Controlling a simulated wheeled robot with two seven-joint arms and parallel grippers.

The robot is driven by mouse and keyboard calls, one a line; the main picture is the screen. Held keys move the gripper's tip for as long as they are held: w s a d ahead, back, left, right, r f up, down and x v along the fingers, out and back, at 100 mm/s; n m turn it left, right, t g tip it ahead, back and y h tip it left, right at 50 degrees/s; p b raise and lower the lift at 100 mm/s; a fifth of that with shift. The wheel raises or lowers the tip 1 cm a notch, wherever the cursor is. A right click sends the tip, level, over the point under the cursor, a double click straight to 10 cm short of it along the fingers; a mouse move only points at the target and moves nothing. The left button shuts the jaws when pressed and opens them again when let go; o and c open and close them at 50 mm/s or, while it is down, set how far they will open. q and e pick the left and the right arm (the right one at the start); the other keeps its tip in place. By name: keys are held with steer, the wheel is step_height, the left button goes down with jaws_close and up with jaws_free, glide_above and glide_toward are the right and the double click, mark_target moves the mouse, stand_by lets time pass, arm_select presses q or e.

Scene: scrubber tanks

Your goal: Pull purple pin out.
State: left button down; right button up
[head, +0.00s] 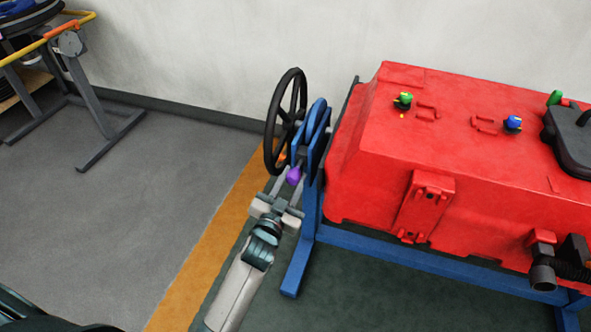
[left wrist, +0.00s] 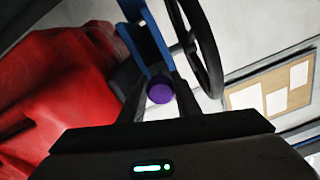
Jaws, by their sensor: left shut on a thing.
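The purple pin (head: 294,176) shows as a small purple knob on the blue bracket beside the black handwheel (head: 285,121). My left gripper (head: 285,185) reaches up to it from below, with its fingers on either side of the knob, shut on it. In the left wrist view the round purple end of the pin (left wrist: 160,90) sits between the two dark fingers. The pin's shaft is hidden, so I cannot tell how far it sits in the bracket. My right gripper is in neither view.
The red tank (head: 440,150) on its blue frame (head: 400,258) stands right of the bracket, with green and blue knobs on top. A grey stand with a yellow rail (head: 45,50) is at the far left. The grey floor (head: 150,190) between is clear.

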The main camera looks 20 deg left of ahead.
arm_select(q)
steer(key=shift+s, duration=0.55)
steer(key=shift+f, duration=0.15)
steer(key=c, duration=1.3)
jaws_free()
steer(key=shift+s, duration=0.1)
steer(key=shift+c, duration=0.2)
steer(key=shift+s, duration=0.1)
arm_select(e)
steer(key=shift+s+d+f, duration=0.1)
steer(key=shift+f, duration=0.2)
arm_select(q)
steer(key=s, duration=1.7)
steer(key=shift+s+a, duration=0.2)
steer(key=shift+a, duration=0.1)
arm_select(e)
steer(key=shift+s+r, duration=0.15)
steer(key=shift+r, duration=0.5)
